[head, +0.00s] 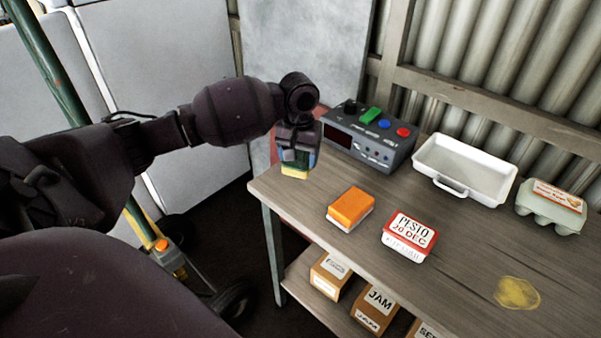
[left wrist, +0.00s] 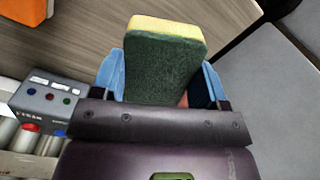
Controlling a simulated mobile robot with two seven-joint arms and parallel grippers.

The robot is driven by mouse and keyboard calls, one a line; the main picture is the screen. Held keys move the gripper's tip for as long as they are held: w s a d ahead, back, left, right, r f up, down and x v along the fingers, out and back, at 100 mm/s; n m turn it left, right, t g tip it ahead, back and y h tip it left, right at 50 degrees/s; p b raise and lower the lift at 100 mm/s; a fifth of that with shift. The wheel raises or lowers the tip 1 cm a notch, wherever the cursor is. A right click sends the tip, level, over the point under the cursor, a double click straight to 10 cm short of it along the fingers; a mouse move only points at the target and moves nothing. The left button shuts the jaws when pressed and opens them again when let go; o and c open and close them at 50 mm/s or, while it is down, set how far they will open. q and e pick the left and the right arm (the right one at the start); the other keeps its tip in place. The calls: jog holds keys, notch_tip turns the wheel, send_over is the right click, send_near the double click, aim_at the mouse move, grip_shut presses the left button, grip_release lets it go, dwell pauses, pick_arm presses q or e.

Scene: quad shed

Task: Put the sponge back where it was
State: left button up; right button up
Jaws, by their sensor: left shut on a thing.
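My left gripper (head: 297,150) is shut on the sponge (head: 295,172), which is yellow with a dark green side. The gripper points down near the table's left back corner, beside the grey control box. In the left wrist view the sponge (left wrist: 165,60) sits between the two blue fingers of the gripper (left wrist: 160,85). I cannot tell whether the sponge touches the tabletop. A yellow stain (head: 517,293) marks the table at the front right. My right gripper is not in view.
On the table (head: 300,200) stand the grey control box (head: 365,140) with coloured buttons, a white tray (head: 465,170), an egg carton (head: 551,207), an orange block (head: 351,207) and a pesto tub (head: 409,237). Boxes (head: 376,308) fill the lower shelf. The table's middle right is clear.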

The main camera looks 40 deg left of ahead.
pick_arm(q)
notch_tip(320, 180, down, 6)
jog(key=shift+r+b, duration=0.1)
jog(key=shift+b, duration=0.7)
jog(key=shift+r, duration=0.15)
jog(key=o, duration=0.8)
jog(key=shift+o, duration=0.2)
notch_tip(320, 180, up, 7)
jog(key=shift+f+p, duration=0.1)
jog(key=shift+p, duration=1.05)
notch_tip(320, 180, up, 5)
jog(key=p, duration=0.1)
send_over(299, 183)
jog(key=shift+f, duration=0.15)
jog(key=shift+r, duration=0.3)
